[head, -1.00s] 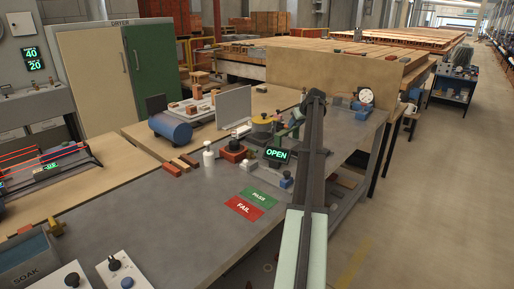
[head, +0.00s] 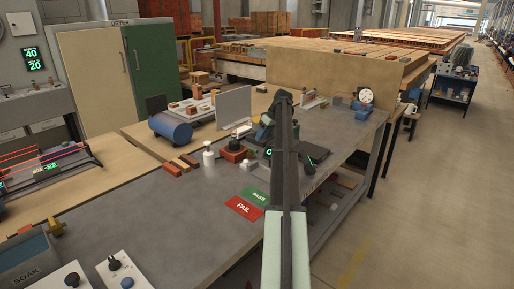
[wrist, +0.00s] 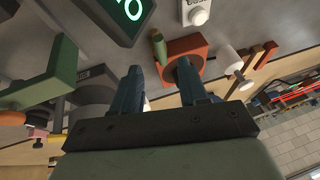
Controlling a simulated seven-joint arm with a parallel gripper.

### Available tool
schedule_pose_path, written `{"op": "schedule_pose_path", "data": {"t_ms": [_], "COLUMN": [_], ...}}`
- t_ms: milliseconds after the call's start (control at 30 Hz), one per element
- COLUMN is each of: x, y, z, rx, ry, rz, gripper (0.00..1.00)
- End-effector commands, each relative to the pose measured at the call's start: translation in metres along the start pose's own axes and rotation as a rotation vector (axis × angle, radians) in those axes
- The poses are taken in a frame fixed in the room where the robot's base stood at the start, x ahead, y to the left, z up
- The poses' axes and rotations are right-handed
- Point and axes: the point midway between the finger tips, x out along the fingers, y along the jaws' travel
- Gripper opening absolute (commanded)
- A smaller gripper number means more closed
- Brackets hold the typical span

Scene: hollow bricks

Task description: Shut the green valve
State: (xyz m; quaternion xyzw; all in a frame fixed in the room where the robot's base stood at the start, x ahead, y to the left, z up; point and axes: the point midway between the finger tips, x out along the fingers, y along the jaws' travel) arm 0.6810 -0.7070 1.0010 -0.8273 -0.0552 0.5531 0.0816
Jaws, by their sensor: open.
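A small green handle-like piece (wrist: 158,44) shows in the wrist view, beside a red-orange block (wrist: 196,50) with a dark round part. I cannot tell for certain whether it is the green valve. A larger green angled part (wrist: 42,82) is at the left of that view. My gripper (wrist: 159,66) is open, its two fingers apart with nothing seen held between them; the small green piece lies just beyond the fingertips. In the head view the red block (head: 233,152) stands left of my arm. My arm hides most of the fixture and display there.
The display (wrist: 127,12) is at the top of the wrist view, close to my fingers. A blue cylinder (head: 170,129) and a grey upright panel (head: 233,104) are behind.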

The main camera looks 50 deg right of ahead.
Motion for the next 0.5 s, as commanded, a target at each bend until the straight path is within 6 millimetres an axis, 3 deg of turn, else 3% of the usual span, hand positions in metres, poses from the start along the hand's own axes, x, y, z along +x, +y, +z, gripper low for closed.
{"op": "schedule_pose_path", "data": {"t_ms": [200,500], "x": [0.037,0.066], "y": [0.0,0.0], "z": [0.0,0.0], "rx": [0.001,0.0], "ry": [0.0,0.001], "rz": [0.0,0.002], "gripper": [0.43,0.43]}}
